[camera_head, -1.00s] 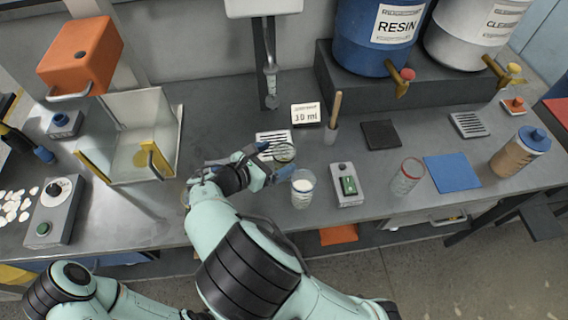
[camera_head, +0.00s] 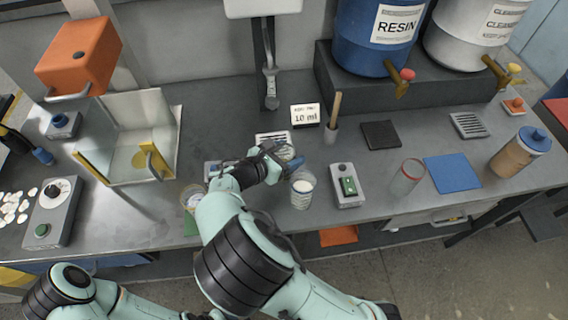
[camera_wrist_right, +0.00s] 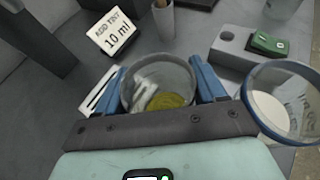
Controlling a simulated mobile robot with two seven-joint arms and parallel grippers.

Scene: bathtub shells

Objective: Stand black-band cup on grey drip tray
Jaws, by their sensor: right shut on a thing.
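My left gripper is out of view.
A blue-rimmed cup with white contents (camera_head: 302,190) stands close to my right gripper. A grey box with a green switch (camera_head: 347,186), a red-rimmed cup (camera_head: 407,176) and a blue mat (camera_head: 452,172) are to the right. An "ADD TINT 10 ml" sign (camera_head: 306,114) stands behind.

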